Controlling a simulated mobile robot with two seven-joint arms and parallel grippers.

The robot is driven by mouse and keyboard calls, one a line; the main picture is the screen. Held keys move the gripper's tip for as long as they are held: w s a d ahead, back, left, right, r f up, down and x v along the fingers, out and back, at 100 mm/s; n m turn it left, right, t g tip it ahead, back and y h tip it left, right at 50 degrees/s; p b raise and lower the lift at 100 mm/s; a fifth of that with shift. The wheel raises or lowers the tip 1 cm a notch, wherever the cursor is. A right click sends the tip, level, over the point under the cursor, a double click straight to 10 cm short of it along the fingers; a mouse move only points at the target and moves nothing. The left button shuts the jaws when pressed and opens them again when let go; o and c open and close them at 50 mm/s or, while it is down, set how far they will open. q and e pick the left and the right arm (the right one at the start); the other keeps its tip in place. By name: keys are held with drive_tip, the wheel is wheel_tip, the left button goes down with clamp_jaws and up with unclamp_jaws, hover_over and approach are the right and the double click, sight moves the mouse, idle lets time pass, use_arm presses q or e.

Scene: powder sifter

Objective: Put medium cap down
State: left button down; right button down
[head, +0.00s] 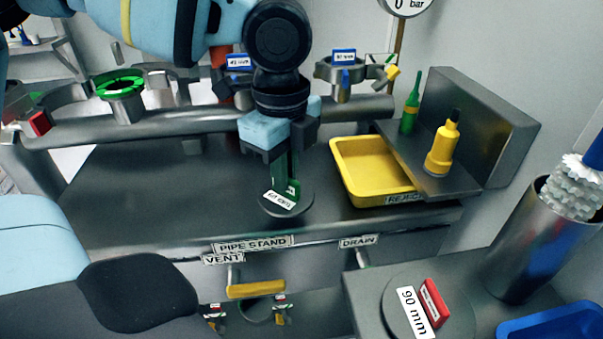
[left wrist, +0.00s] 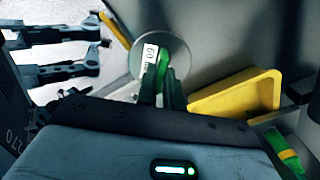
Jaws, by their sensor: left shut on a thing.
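The medium cap is a grey disc (head: 301,208) with a white "60 mm" label and a green upright handle. It is at the dark shelf above the "PIPE STAND" sign in the head view. It also shows in the left wrist view (left wrist: 178,53). My left gripper (head: 287,184) points down from above, shut on the green handle. The disc looks flat and at or very near the shelf surface; I cannot tell if it touches. The fingers hide part of the handle. Dark pronged parts show at the left of the wrist view; I cannot tell if they are my right gripper.
A yellow reject tray (head: 345,170) stands right of the cap. Yellow (head: 441,150) and green (head: 410,108) bottles stand behind it. A red-handled 90 mm cap (head: 394,302) lies front right beside a metal cylinder (head: 512,250). A pipe runs behind. The shelf left of the cap is clear.

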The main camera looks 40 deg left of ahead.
use_arm(q)
drive_tip(key=shift+w+a+f, duration=0.1)
drive_tip(key=shift+w+a, duration=0.05)
drive_tip(key=shift+w, duration=0.6)
drive_tip(key=shift+w+a+f, duration=0.1)
drive_tip(key=shift+w+a, duration=0.1)
drive_tip(key=shift+w, duration=0.5)
drive_tip(key=shift+w+a, duration=0.15)
drive_tip(key=shift+w, duration=0.6)
drive_tip(key=shift+w+a+f, duration=0.15)
drive_tip(key=shift+w+f, duration=0.1)
drive_tip(key=shift+w, duration=0.15)
wheel_tip(320, 180, down, 3)
drive_tip(key=shift+r+b, duration=0.2)
drive_tip(key=shift+b, duration=0.2)
drive_tip(key=shift+f, duration=0.25)
drive_tip(key=shift+f, duration=0.1)
drive_tip(key=c, duration=1.5)
unclamp_jaws()
drive_tip(key=shift+c, duration=0.2)
